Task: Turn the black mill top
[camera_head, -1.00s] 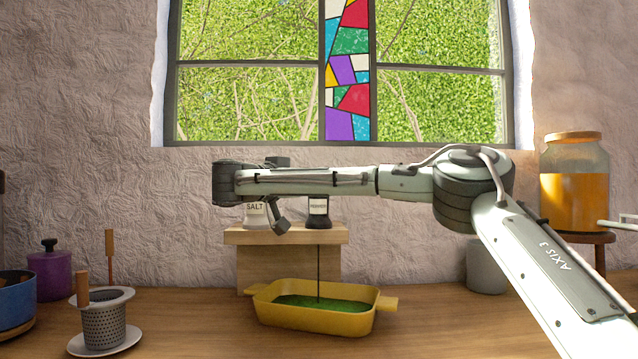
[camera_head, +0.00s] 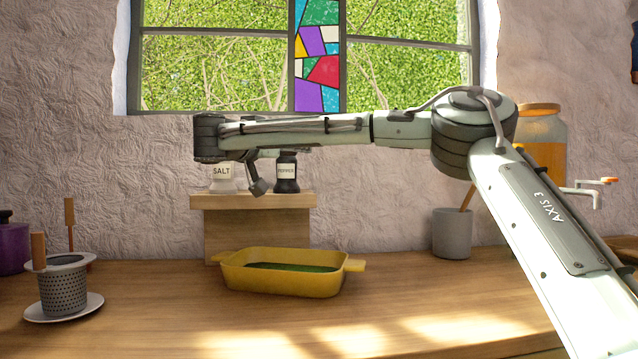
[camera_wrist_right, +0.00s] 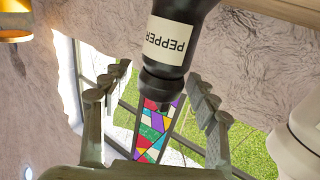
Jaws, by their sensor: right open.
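The black pepper mill (camera_head: 286,172) with a cream PEPPER label stands on the raised wooden shelf (camera_head: 252,201), right of the SALT container (camera_head: 222,176). My right arm reaches across from the right, and my right gripper (camera_head: 258,187) is beside the mill, partly hidden by the arm. In the right wrist view the mill (camera_wrist_right: 178,40) appears upside down, its black top pointing into the gap between the open fingers of my right gripper (camera_wrist_right: 160,90). Gaps show on both sides, and I see no contact. My left gripper is out of view.
A yellow dish (camera_head: 275,287) with green contents stands on the counter (camera_head: 400,300) before the shelf. A perforated strainer (camera_head: 62,292) on a saucer is at left, a grey cup (camera_head: 452,240) at right. The front of the counter is clear.

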